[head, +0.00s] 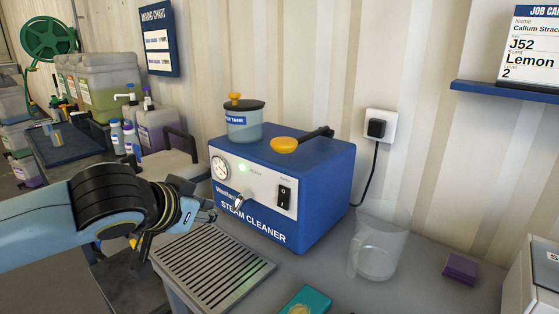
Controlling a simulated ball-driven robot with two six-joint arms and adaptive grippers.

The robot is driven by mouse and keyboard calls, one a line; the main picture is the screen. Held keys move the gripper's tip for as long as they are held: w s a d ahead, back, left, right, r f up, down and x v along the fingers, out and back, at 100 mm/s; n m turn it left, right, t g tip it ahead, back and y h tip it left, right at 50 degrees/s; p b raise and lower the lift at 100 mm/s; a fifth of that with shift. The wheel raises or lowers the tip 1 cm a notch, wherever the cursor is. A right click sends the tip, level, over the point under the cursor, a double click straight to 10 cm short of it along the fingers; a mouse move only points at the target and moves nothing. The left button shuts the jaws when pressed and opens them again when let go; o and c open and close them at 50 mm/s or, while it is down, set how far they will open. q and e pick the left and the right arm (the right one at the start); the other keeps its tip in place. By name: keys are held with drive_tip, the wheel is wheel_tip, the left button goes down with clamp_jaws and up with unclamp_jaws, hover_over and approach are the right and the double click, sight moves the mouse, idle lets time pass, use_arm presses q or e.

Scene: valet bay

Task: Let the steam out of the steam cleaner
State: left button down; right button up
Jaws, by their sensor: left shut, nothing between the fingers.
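The blue steam cleaner (325,185) stands on the grey bench against the wall. My right gripper is out of view.
A slotted metal grate (212,270) lies before the cleaner. A clear jug (377,245), a purple block (460,268) and a teal item (305,302) are to the right. A black cord runs to the wall socket (379,127). Bottles and jugs (105,85) crowd the back left.

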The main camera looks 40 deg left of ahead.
use_arm(q)
drive_tip(key=w+d+r+m+t+h, duration=0.1)
drive_tip(key=w+r, duration=0.3)
drive_tip(key=r, duration=0.5)
drive_tip(key=w+d+r+m+t+h+p, duration=0.1)
drive_tip(key=w+r+t+h, duration=0.2)
drive_tip(key=r, duration=0.6)
drive_tip(key=shift+w+d+r+t+h, duration=0.3)
drive_tip(key=shift+w+d+t, duration=0.1)
drive_tip(key=shift+w+t, duration=0.3)
drive_tip(key=shift+w+f, duration=0.1)
